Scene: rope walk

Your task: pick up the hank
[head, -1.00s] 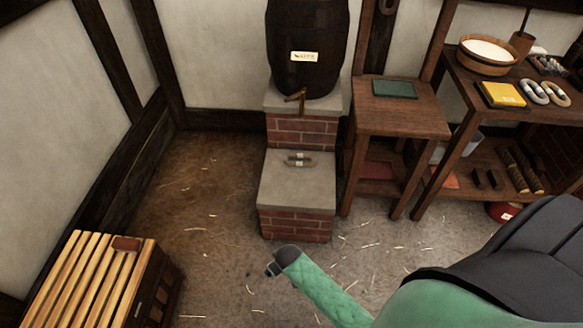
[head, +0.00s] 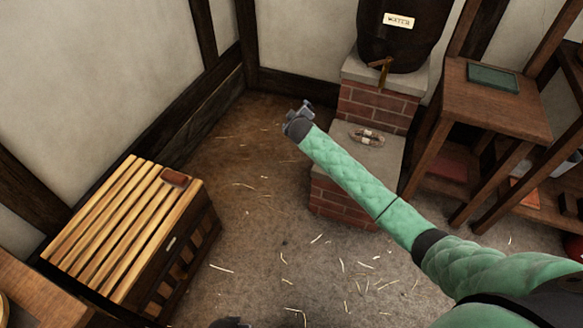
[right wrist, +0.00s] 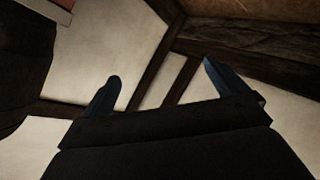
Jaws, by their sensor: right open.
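A small pale hank (head: 366,137), bound round with a band, lies on the grey slab of the low brick step (head: 384,160) below the water barrel. My right gripper (head: 300,109) is to the left of the hank in the head view, raised above the floor, with my forearm crossing in front of the step. In the right wrist view the fingers of my right gripper (right wrist: 162,85) are apart with nothing between them. The hank is not visible in that view.
The water barrel (head: 402,35) with a brass tap stands on a taller brick plinth behind the step. A wooden stand (head: 487,107) is at right. The straw-strewn floor between is open.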

